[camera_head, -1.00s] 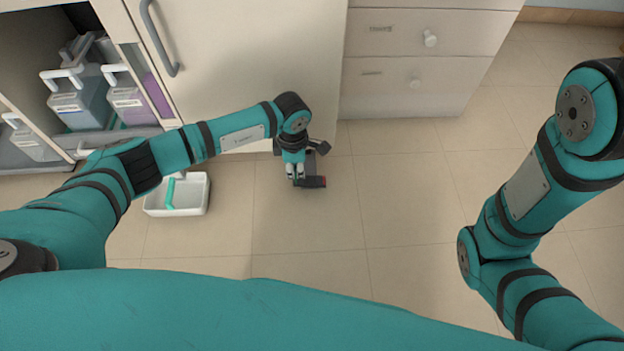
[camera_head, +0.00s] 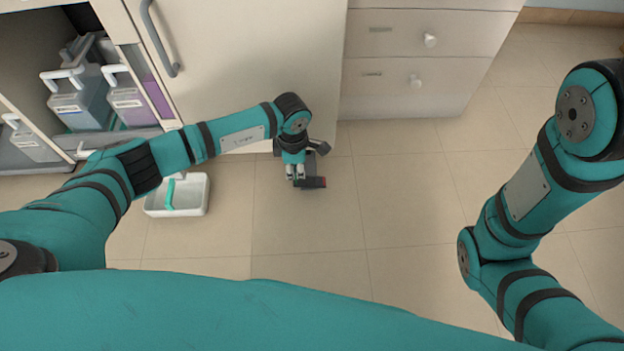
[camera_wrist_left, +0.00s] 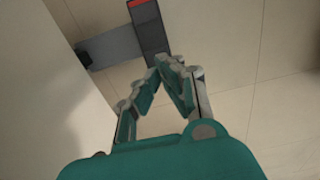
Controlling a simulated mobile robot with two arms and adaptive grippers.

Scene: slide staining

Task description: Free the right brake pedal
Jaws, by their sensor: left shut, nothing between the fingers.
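The brake pedal (camera_head: 312,183) is a dark bar with a red end, low at the foot of the cabinet. In the left wrist view the pedal (camera_wrist_left: 150,28) joins a grey arm (camera_wrist_left: 114,46) that runs left toward the pale cabinet side. My left gripper (camera_head: 295,178) points down at the pedal's left end. In the wrist view its fingertips (camera_wrist_left: 166,62) are together and empty, at the near end of the bar. I cannot tell whether they touch it. My right gripper is out of view; only that arm's links show.
A white tray (camera_head: 150,210) with a green-handled item stands on the floor to the left. The open cabinet at far left holds several lidded containers (camera_head: 78,105). Drawers (camera_head: 425,80) stand behind at right. The floor (camera_head: 400,200) in the middle is clear.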

